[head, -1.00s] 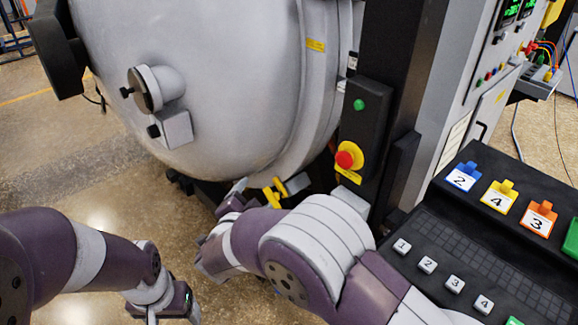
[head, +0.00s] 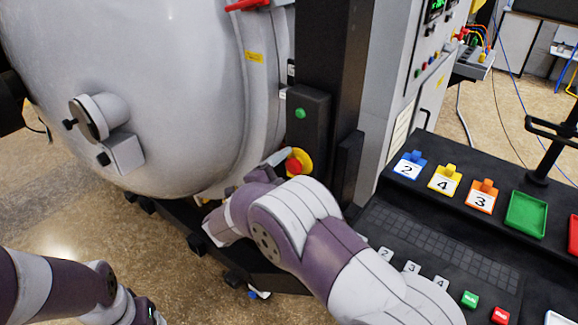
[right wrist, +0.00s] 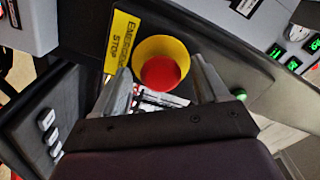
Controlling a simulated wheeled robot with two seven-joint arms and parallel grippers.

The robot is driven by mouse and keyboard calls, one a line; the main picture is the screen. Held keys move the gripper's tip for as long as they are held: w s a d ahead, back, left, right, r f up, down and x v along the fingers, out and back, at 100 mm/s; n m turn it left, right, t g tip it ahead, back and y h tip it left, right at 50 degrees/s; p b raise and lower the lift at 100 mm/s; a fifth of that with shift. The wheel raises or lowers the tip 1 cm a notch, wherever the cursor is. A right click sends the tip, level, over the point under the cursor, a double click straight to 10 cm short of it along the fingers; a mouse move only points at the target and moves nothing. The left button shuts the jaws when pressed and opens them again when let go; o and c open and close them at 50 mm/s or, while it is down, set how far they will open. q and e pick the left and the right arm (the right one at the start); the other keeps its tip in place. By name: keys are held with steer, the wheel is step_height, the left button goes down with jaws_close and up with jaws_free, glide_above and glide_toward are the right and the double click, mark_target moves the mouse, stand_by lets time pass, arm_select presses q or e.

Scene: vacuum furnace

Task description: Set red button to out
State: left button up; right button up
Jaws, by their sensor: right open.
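The red button (head: 293,166) sits in a yellow round collar on the dark upright panel beside the vessel. In the right wrist view, the red button (right wrist: 162,73) and its yellow collar (right wrist: 152,45) are beside a yellow "EMERGENCY STOP" label (right wrist: 121,42). My right gripper (head: 280,160) is at the button, its finger partly covering the collar in the head view. In the right wrist view my right gripper (right wrist: 161,64) is open, one finger on each side of the button. Contact cannot be told.
A green button (head: 300,113) is above the red one on the same panel. The large grey vessel (head: 130,60) stands to the left. A black console (head: 440,235) with numbered tags and a green tray (head: 526,212) lies to the right, close to my right arm.

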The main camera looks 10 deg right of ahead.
steer(key=shift+a, duration=0.1)
jaws_close()
steer(key=shift+s+a+f+b, duration=0.15)
steer(key=shift+s+a+b, duration=0.25)
steer(key=shift+b, duration=0.1)
steer(key=shift+s+a, duration=0.1)
steer(key=shift+a, duration=0.05)
steer(key=shift+c, duration=0.4)
jaws_free()
steer(key=shift+o, duration=0.4)
steer(key=shift+a, duration=0.1)
steer(key=shift+s, duration=0.1)
